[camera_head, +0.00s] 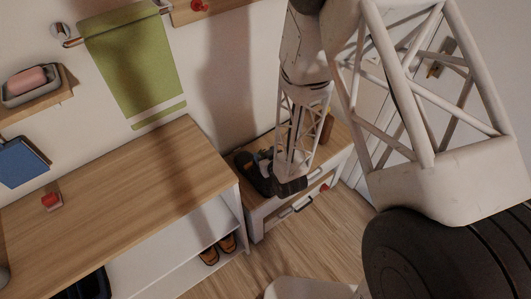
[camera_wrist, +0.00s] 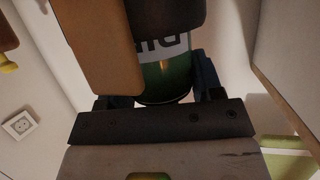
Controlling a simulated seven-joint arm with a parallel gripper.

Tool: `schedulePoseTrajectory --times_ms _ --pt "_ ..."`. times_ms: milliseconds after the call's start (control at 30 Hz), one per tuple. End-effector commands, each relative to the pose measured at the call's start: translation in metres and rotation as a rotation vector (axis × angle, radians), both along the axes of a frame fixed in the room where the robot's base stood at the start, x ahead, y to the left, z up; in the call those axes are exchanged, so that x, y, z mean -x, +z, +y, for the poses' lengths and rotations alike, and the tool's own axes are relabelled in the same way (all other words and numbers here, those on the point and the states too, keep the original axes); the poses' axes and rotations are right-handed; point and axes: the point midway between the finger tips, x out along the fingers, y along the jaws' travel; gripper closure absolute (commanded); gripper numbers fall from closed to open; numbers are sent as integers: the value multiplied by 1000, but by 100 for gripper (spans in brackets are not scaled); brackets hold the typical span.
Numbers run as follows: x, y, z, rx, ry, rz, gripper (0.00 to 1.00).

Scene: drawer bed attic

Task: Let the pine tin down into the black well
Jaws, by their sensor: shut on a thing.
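The pine tin (camera_wrist: 168,75) is green with a white band and dark lettering, seen in the wrist view. My gripper (camera_wrist: 160,92) is shut on it, with a dark finger on each side. In the head view my gripper (camera_head: 290,185) is over the low bench, and the tin cannot be made out there. A black container (camera_head: 250,175), likely the black well, is on the bench just left of my gripper and is partly hidden by it. In the wrist view a dark shape (camera_wrist: 172,12) covers the tin's far end; whether it is the well I cannot tell.
A brown block-like thing (camera_wrist: 105,45) is close beside the tin in the wrist view. The low bench (camera_head: 262,208) is against the wall, right of a larger wooden-topped unit (camera_head: 120,190). Shoes (camera_head: 218,250) are on that unit's lower shelf. A green towel (camera_head: 135,60) hangs above.

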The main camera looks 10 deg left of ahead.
Motion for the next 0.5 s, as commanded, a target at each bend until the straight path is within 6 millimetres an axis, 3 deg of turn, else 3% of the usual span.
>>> schedulePoseTrajectory --times_ms 500 --pt "0 -5 0 0 0 0 67"
